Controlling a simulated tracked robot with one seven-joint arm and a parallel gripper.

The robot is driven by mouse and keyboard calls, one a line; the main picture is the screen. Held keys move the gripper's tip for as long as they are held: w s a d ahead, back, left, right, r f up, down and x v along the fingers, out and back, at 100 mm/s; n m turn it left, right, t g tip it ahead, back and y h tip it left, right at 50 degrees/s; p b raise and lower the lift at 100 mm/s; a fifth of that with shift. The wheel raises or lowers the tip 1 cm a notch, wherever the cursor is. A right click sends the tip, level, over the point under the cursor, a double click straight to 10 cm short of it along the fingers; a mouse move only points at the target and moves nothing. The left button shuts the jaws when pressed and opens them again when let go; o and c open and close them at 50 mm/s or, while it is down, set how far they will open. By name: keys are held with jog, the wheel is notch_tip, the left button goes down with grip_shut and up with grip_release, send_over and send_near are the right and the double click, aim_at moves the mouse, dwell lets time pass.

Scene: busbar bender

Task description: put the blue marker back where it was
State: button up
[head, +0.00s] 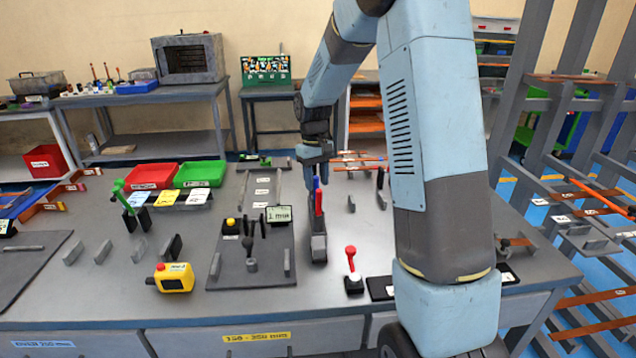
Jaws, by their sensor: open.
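A small blue upright piece (315,183), which looks like the blue marker, shows right under my gripper (318,174). My gripper is open and points down from the arm at the middle of the bench. The blue piece stands close beside a red upright piece (319,202) above a dark grey narrow stand (319,246). The gripper's fingers are small and dark here, and I cannot tell whether they touch the blue piece or are around it. The lower part of the blue piece is hidden or merges with the red one.
A dark plate (225,270) with levers and a "1 min" card (279,214) lies left of the stand. A red-knobbed lever (351,270) stands to its right. A yellow box (174,278) with a red button, a red tray (152,176) and a green tray (200,174) are further left.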

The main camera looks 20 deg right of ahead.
notch_tip(320, 180, up, 11)
jog(key=s+r+t, duration=0.2)
jog(key=s+r, duration=0.4)
jog(key=s, duration=0.1)
jog(key=s+r+m+t, duration=0.2)
jog(key=s+m+t, duration=0.1)
jog(key=s, duration=2.2)
jog(key=shift+s+d+r+t, duration=0.15)
jog(key=shift+s+r+t, duration=0.15)
jog(key=shift+t, duration=0.5)
